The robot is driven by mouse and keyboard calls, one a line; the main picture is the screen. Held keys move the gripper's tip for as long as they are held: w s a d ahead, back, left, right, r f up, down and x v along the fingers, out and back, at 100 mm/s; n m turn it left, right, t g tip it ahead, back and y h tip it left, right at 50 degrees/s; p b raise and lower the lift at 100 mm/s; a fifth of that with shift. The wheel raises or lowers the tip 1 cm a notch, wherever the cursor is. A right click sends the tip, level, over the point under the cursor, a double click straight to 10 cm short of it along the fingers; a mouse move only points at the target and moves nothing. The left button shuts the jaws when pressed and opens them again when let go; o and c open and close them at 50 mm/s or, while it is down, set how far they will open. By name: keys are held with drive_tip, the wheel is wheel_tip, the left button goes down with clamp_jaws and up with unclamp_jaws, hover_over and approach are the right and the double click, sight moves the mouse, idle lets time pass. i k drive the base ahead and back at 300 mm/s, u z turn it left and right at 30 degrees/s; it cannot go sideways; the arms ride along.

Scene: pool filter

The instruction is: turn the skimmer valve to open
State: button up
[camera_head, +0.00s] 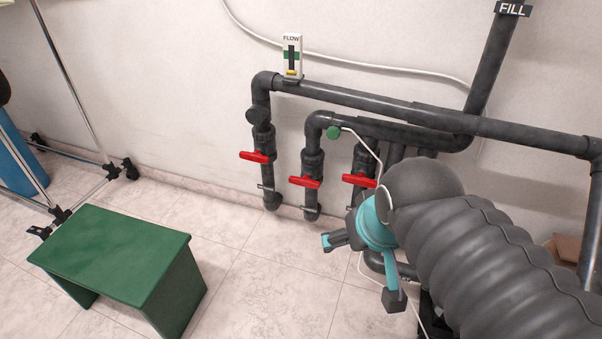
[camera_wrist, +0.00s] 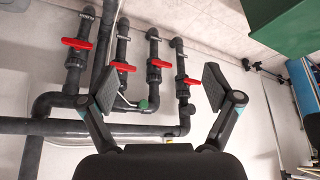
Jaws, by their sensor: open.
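Several valves with red handles sit on dark vertical pipes at the wall. The head view shows a left handle (camera_head: 254,157), a middle one (camera_head: 305,182) and a right one (camera_head: 359,181). The wrist view, roughly upside down, shows these as handles (camera_wrist: 193,81), (camera_wrist: 160,63) and (camera_wrist: 124,66), plus a further handle (camera_wrist: 76,43) that my arm seems to hide in the head view. All handles lie roughly crosswise to their pipes. I cannot read which is the skimmer valve. My gripper (camera_head: 364,268) is open and empty, its fingers (camera_wrist: 160,87) spread apart from the handles.
A green bench (camera_head: 120,250) stands on the floor at left, beside a metal frame (camera_head: 95,100). A flow indicator (camera_head: 291,56) sits above the upper pipe (camera_head: 360,97). A green knob (camera_head: 334,132) and a thin white tube are near the valves. Floor between bench and pipes is clear.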

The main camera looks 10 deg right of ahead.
sight(306, 182)
drive_tip(key=k, duration=1)
drive_tip(key=u, duration=1.15)
drive_tip(key=i, duration=1)
drive_tip(key=z, duration=2.1)
